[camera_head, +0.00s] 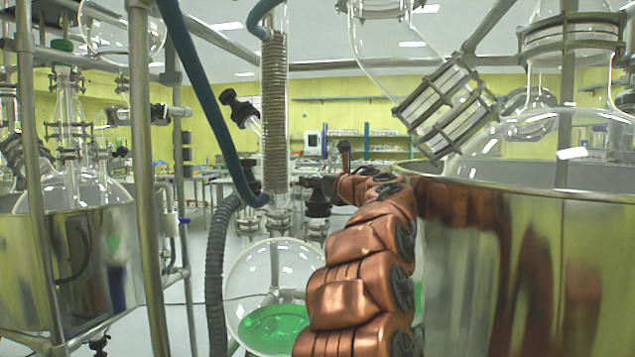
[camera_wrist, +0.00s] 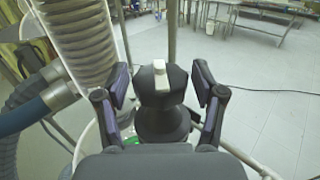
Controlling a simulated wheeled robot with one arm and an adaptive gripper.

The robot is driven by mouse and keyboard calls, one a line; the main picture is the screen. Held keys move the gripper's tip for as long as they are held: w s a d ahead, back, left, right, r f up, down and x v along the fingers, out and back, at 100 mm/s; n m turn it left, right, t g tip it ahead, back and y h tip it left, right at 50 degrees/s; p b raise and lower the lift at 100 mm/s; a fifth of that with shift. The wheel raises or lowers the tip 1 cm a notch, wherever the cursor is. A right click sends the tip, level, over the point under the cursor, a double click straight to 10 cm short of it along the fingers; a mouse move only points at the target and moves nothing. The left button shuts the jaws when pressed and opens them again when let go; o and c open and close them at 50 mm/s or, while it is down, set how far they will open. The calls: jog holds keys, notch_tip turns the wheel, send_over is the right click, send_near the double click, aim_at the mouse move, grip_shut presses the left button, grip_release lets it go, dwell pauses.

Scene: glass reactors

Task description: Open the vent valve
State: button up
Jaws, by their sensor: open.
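In the wrist view, a black valve knob (camera_wrist: 162,115) with a pale tip stands between the two fingers of my gripper (camera_wrist: 161,82). The fingers are open, one on each side of the knob, with a visible gap on both sides. I take this knob to be the vent valve, though no label shows. In the head view, my copper-coloured arm reaches away towards the glass column, and my gripper (camera_head: 320,184) is small and dark near its foot. Another black knob (camera_head: 240,108) sits higher on the column's left side.
A coiled condenser (camera_head: 273,120) and blue hose (camera_head: 212,110) stand left of my gripper. A round flask (camera_head: 245,270) with green liquid is below. A large metal vessel (camera_head: 540,270) stands close right of my arm. Bare floor (camera_wrist: 270,110) shows at right in the wrist view.

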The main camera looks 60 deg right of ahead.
jog(key=shift+f+m+g+h+b, duration=0.1)
jog(key=shift+m+g+h+b, duration=0.2)
jog(key=shift+m+h, duration=0.3)
jog(key=shift+w+a+m+g+h, duration=0.15)
jog(key=shift+m+g+h, duration=0.45)
jog(key=shift+h, duration=0.4)
jog(key=shift+s+d+m+g+h, duration=0.2)
jog(key=shift+m+g+h, duration=0.3)
jog(key=shift+h, duration=0.1)
jog(key=c, duration=0.9)
jog(key=shift+d+n+t+y, duration=0.1)
jog(key=shift+n+t+y, duration=0.85)
jog(key=shift+y, duration=0.35)
jog(key=shift+c, duration=0.2)
jog(key=shift+r+n+t+y, duration=0.2)
jog(key=shift+n+t+y, duration=0.25)
jog(key=shift+n+y, duration=0.4)
